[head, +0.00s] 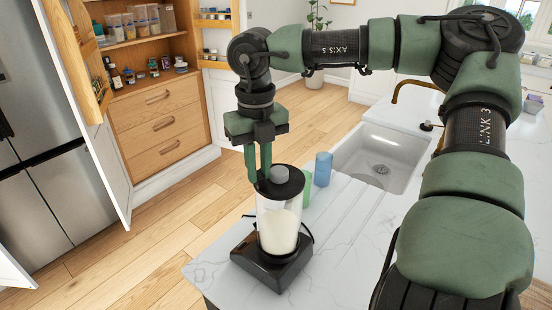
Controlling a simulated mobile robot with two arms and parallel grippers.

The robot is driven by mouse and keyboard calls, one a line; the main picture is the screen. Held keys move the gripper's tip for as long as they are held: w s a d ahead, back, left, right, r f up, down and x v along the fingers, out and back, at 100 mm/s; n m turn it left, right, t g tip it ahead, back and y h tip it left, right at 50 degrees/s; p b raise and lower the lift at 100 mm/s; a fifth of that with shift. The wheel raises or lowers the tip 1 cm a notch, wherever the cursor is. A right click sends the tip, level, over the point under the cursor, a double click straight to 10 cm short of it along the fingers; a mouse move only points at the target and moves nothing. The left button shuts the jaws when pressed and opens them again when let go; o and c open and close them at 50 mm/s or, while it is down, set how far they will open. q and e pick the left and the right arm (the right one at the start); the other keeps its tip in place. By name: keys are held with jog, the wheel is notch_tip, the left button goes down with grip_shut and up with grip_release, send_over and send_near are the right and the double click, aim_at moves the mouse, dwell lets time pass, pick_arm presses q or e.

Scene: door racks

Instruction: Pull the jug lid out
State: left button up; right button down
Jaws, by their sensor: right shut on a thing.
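A blender stands on the white counter, with a clear jug (278,226) on a black base (271,263). The jug holds a pale, creamy content. A dark round lid (280,184) with a grey cap (279,174) sits at the jug's top. My right gripper (260,180) points down at the lid's left side and is shut on the lid. I cannot tell whether the lid is still seated in the jug or slightly raised. My left gripper is out of view.
A blue cup (323,169) and a green cup (306,189) stand just behind the jug. A sink (379,155) with a brass tap lies to the back right. The marble counter (345,240) is clear right of the blender. An open wooden pantry (150,90) stands at the back left.

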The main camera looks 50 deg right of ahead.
jog(key=shift+r+p, duration=0.6)
jog(key=shift+r, duration=0.8)
